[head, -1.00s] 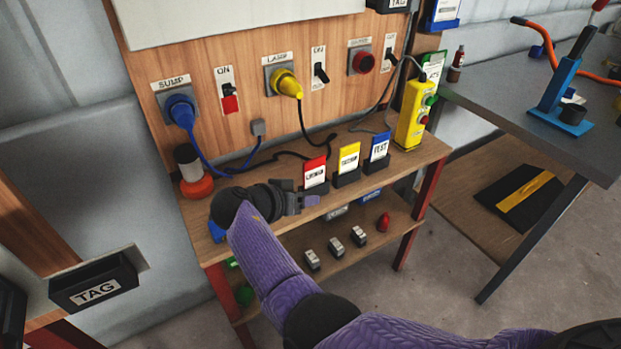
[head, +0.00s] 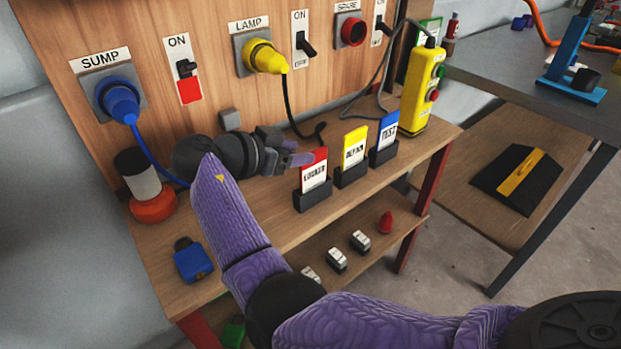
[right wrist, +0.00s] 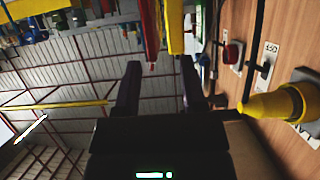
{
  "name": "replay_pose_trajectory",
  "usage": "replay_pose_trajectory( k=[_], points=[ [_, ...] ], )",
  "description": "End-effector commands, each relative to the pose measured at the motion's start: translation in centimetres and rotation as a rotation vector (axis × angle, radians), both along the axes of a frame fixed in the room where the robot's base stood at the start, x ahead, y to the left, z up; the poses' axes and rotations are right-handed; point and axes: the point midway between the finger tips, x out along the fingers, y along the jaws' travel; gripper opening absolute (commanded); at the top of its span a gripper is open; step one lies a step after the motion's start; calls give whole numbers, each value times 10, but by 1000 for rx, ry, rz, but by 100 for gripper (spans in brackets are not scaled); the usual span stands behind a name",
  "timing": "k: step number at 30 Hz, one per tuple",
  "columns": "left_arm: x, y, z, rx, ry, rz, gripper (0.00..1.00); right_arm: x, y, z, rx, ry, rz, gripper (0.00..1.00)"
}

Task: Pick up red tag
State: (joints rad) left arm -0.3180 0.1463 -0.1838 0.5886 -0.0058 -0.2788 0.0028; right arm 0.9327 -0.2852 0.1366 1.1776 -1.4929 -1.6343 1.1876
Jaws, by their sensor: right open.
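The red tag (head: 313,170) has a white label and stands upright in a black holder (head: 313,199) on the shelf under the wooden panel. My right gripper (head: 300,154) is just left of the tag's upper part, open, with its fingers pointing at the tag. In the right wrist view, the red tag (right wrist: 151,32) appears edge-on beyond the gap between the open fingers (right wrist: 160,78). Nothing is between the fingers. I cannot tell whether a fingertip touches the tag. My left gripper is not in view.
A yellow tag (head: 354,146) and a blue tag (head: 387,128) stand in holders right of the red one. A yellow pendant box (head: 421,88) is farther right. A lamp plug (head: 264,58) and its black cable are behind. A blue padlock (head: 191,259) lies at front left.

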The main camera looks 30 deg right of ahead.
Motion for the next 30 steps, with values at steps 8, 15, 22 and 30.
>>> replay_pose_trajectory(
  k=[8, 15, 22, 30],
  points=[
    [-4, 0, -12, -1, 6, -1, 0, -2, -38, -22, -1, 2, 0, 53],
    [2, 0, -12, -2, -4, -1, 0, -2, -38, -21, -1, 0, 1, 40],
    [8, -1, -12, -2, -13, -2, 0, -2, -38, -21, 0, 1, 2, 0],
    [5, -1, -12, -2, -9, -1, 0, -2, -38, -21, 0, 1, 2, 0]
  ],
)
